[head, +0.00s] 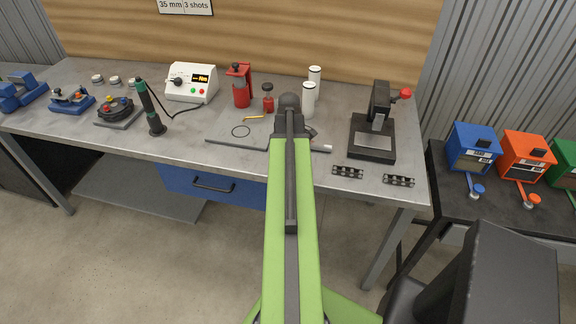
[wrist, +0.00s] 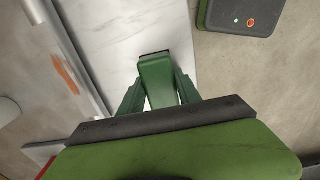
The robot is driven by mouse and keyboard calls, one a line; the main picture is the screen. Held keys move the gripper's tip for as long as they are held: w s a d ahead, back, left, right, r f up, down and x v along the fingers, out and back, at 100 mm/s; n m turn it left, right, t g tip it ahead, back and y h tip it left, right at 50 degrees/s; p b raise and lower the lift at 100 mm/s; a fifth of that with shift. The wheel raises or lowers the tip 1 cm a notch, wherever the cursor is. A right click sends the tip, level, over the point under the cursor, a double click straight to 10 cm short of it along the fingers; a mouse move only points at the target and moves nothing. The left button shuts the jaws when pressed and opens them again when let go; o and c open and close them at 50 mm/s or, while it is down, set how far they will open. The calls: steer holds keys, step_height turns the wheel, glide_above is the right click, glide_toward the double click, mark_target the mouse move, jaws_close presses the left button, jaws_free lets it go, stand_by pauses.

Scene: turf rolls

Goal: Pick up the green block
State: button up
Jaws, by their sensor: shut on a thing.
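A green block (wrist: 157,88) with a dark far edge shows in the middle of the wrist view. My gripper (wrist: 158,78) has its two green fingers closed on either side of it, and the block sits between them. A pale, marble-like surface (wrist: 128,32) lies beyond and beneath the block; I cannot tell whether the block touches it. In the head view my green arm reaches forward over the workbench (head: 110,150). My fingers and the block are hidden there behind the arm's dark end.
In the head view, white cylinders (head: 309,99) and a black press (head: 372,140) stand right of my arm's end. A red device (head: 240,86) stands left. In the wrist view, a metal rail (wrist: 70,50) runs along the left, and a dark box with a red button (wrist: 238,12) is upper right.

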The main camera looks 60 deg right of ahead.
jaws_close()
